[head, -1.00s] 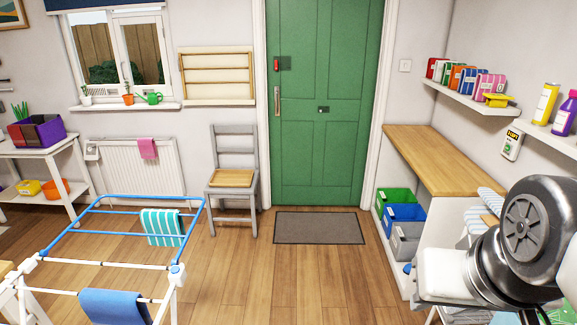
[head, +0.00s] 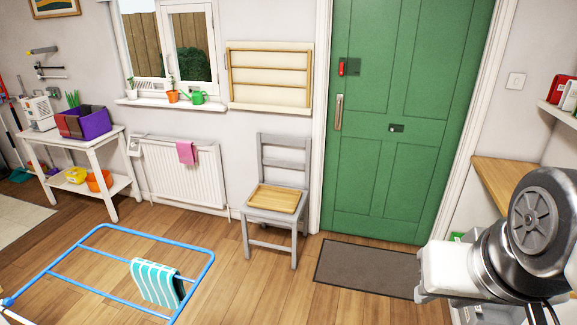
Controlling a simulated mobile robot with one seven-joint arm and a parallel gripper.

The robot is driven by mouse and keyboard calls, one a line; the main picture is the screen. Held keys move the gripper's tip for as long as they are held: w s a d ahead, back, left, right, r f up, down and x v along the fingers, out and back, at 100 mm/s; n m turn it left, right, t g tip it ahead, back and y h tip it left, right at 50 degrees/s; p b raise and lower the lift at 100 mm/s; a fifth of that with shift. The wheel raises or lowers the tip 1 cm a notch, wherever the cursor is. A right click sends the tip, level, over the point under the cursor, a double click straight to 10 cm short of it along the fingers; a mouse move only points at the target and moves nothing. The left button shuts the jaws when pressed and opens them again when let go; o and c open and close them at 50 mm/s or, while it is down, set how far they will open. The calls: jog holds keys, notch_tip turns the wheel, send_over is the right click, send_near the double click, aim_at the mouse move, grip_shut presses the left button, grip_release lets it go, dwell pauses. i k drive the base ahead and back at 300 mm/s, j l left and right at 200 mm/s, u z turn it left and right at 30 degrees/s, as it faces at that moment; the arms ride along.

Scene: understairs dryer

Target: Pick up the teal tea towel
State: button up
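A teal and white striped tea towel (head: 156,284) hangs folded over a rail of the blue drying rack (head: 97,229) at the lower left of the head view. My arm shows at the right edge, well apart from the towel. Its fingers are not visible, so I cannot see what the gripper holds.
A dark doormat (head: 366,267) lies before the door. A pink cloth (head: 187,152) hangs on the white radiator (head: 180,178). Wooden floor is clear between rack and chair.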

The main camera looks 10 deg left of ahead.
aim_at(156, 282)
jog(key=i+u, duration=0.45)
jog(key=i, duration=0.25)
jog(key=i+l+u, duration=0.15)
jog(key=i+u, duration=0.3)
jog(key=i, duration=0.25)
jog(key=i+j+u, duration=0.1)
jog(key=i+u, duration=0.2)
jog(key=i, duration=0.5)
jog(key=i+l+u, duration=0.1)
jog(key=i+u, duration=0.2)
jog(key=i, duration=0.45)
jog(key=i+u, duration=0.2)
jog(key=u, duration=0.25)
jog(key=i+l+u, duration=0.1)
jog(key=u, duration=0.35)
jog(key=i+l+u, duration=0.2)
jog(key=u, duration=0.2)
jog(key=i+u, duration=0.1)
jog(key=u, duration=2.35)
